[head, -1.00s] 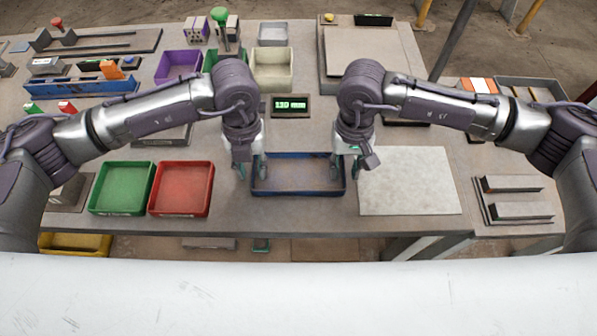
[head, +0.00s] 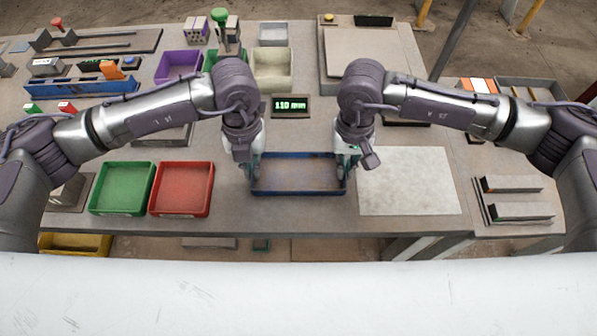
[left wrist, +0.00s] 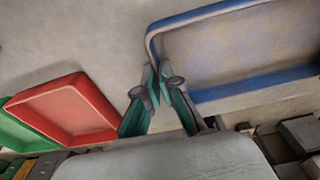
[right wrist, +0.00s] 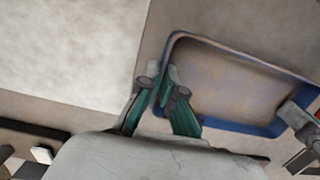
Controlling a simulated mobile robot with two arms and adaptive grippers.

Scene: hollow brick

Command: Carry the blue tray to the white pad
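The blue tray (head: 298,176) is empty and appears to rest on the bench in the head view. The white pad (head: 410,182) lies flat just to its right and is bare. My left gripper (head: 252,172) is shut on the tray's left end wall. In the left wrist view its fingers (left wrist: 158,82) close around the blue rim (left wrist: 150,45). My right gripper (head: 346,170) is shut on the right end wall, near the pad's edge. The right wrist view shows its fingers (right wrist: 163,84) pinching that rim, with the pad (right wrist: 70,50) alongside.
A red bin (head: 181,188) and a green bin (head: 123,188) stand left of the tray. A small display (head: 291,106) and a cream bin (head: 272,70) are behind it. Grey bars on a plate (head: 518,200) lie right of the pad. The bench's front edge is close.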

